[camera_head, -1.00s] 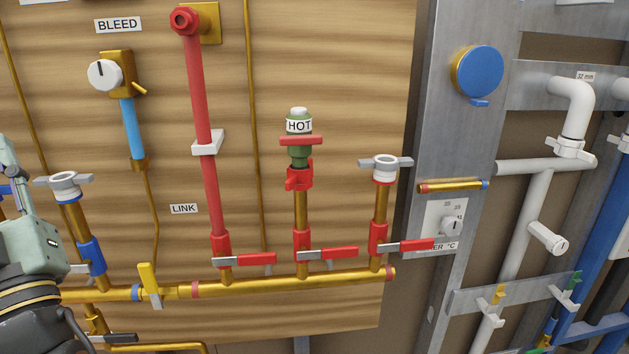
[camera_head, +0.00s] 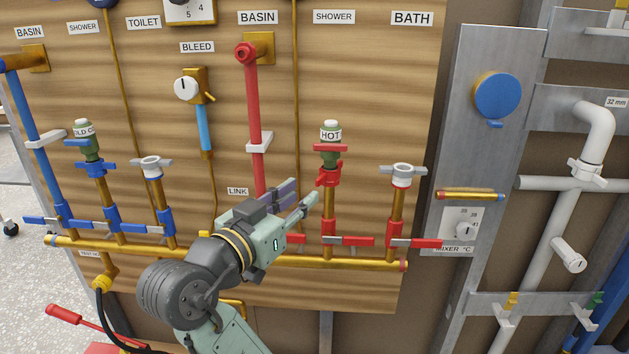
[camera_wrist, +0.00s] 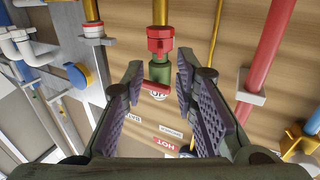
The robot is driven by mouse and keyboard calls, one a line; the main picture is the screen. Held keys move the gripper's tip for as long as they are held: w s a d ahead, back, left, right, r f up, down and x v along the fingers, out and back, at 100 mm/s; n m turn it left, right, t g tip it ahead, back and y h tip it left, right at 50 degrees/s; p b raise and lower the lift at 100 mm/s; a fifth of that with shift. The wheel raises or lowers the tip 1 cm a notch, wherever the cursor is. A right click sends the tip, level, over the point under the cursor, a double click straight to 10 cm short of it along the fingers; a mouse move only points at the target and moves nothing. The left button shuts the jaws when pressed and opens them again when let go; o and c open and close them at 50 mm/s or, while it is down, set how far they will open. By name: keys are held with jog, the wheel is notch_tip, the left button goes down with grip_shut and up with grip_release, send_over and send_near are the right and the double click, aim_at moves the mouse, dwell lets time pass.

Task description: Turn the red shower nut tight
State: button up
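The red shower nut (camera_head: 329,176) sits on the copper riser under the green HOT fitting (camera_head: 330,156), which has a red cross-handle (camera_head: 330,148). The nut has small lugs. In the wrist view, which is upside down, the nut (camera_wrist: 160,42) is beyond the fingertips, with the green fitting (camera_wrist: 159,75) and its handle seen between the fingers. My gripper (camera_head: 307,192) is open and empty, to the lower left of the nut in the head view. Its two padded fingers show in the wrist view (camera_wrist: 159,84). I see no contact with the nut.
The tall red pipe (camera_head: 253,120) stands left of the nut. The grey-winged bath nut (camera_head: 402,172) stands right. Red lever valves (camera_head: 348,240) and the copper manifold (camera_head: 330,263) lie below. Bare wooden board surrounds the HOT fitting.

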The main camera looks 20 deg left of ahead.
aim_at(316, 183)
jog(key=shift+w+d+p, duration=0.15)
jog(key=shift+w, duration=0.75)
jog(key=shift+w+d+p, duration=0.2)
jog(key=shift+w, duration=0.75)
jog(key=shift+w+d+p, duration=0.15)
jog(key=shift+w, duration=0.75)
jog(key=shift+c, duration=0.4)
grip_shut()
